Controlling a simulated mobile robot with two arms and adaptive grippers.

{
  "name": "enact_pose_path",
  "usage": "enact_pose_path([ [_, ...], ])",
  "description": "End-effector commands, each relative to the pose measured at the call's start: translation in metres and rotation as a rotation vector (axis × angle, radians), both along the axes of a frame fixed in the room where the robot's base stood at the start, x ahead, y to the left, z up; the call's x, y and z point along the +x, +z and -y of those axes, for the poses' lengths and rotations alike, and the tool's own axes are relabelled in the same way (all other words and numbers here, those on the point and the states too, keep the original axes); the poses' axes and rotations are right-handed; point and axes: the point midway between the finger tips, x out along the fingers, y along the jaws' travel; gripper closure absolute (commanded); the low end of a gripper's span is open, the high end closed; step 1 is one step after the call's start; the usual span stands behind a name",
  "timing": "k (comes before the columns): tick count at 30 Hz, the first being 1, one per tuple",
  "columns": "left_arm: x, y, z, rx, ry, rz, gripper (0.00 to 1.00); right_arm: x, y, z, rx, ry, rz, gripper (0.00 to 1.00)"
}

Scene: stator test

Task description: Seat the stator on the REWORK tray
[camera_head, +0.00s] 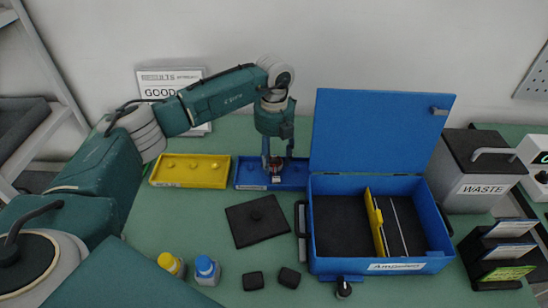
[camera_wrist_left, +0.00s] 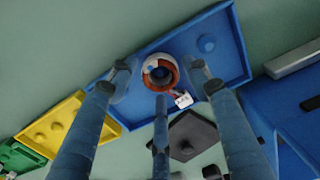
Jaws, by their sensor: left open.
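The stator (camera_wrist_left: 160,73), a ring with copper-red windings and a white part, sits on the blue tray (camera_wrist_left: 228,40). A small white tag (camera_wrist_left: 183,99) hangs at its side. In the head view the stator (camera_head: 276,171) is partly hidden by the fingers at the blue tray (camera_head: 246,178). My left gripper (camera_head: 277,163) points down over it, fingers open around the stator without visibly gripping it. In the wrist view its fingertips (camera_wrist_left: 160,67) stand apart on both sides of the ring. The tray labels are too small to read. My right gripper is not in view.
A yellow tray (camera_head: 190,180) lies left of the blue one; a green tray (camera_wrist_left: 20,158) shows beyond it in the wrist view. A black plate (camera_head: 257,225), an open blue case (camera_head: 380,268), two bottles (camera_head: 206,268) and a waste bin (camera_head: 482,188) stand around.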

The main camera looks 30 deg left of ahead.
Motion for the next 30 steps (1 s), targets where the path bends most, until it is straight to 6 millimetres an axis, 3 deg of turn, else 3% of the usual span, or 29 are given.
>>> enact_pose_path([
  [30,0.000,0.048,0.000,0.000,0.000,0.000,0.51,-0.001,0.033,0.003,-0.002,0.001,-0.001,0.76],
])
